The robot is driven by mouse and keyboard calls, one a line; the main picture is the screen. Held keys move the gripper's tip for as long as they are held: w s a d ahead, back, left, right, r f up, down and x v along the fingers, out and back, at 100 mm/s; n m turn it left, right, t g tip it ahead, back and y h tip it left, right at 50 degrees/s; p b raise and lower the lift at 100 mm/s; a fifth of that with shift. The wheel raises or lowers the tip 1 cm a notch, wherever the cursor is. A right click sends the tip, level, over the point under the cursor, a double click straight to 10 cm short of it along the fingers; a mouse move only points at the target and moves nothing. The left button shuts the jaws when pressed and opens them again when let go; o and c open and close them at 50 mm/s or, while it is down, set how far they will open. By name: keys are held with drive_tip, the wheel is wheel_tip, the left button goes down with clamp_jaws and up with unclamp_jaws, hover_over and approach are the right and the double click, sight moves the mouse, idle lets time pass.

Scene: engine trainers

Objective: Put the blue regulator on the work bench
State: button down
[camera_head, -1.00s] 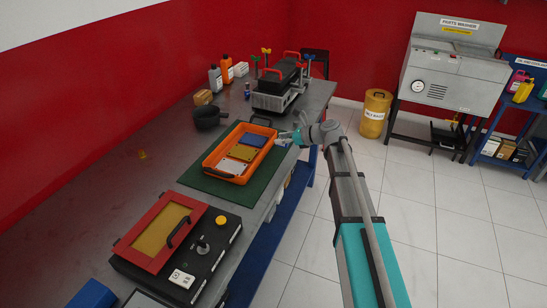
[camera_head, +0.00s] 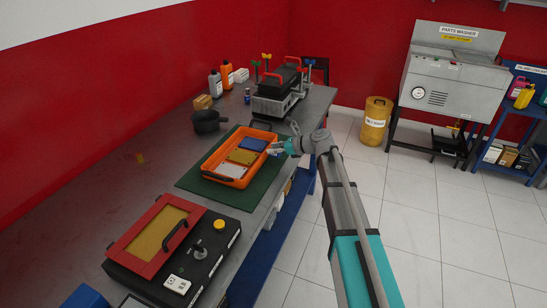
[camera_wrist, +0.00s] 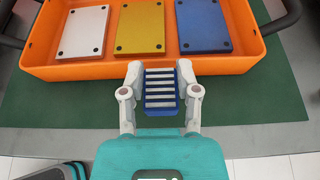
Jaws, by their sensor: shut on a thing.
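My gripper (camera_wrist: 160,70) is shut on a blue block with pale fins, the blue regulator (camera_wrist: 161,92), seen between its fingers in the wrist view. In the head view my gripper (camera_head: 271,149) is at the right side of an orange tray (camera_head: 225,181), over the work bench (camera_head: 150,185). In the wrist view the regulator is just outside the tray's near wall (camera_wrist: 80,73), over a green mat (camera_wrist: 260,95). I cannot tell whether it touches the mat.
The tray holds a white plate (camera_wrist: 83,31), a yellow plate (camera_wrist: 140,28) and a blue plate (camera_wrist: 203,25). A black box with a red frame (camera_head: 160,240) stands nearer on the bench. A dark pot (camera_head: 208,121) and an engine part (camera_head: 275,100) stand farther back.

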sight(274, 155)
drive_tip(key=shift+a+f+b, duration=0.15)
drive_tip(key=shift+f+b, duration=1.35)
drive_tip(key=shift+f, duration=0.2)
drive_tip(key=shift+f, duration=0.1)
drive_tip(key=shift+c, duration=1.7)
unclamp_jaws()
drive_tip(key=shift+r, duration=0.2)
drive_tip(key=p+v, duration=0.4)
drive_tip(key=v, duration=0.8)
drive_tip(key=shift+p, duration=0.35)
drive_tip(key=shift+f, duration=0.15)
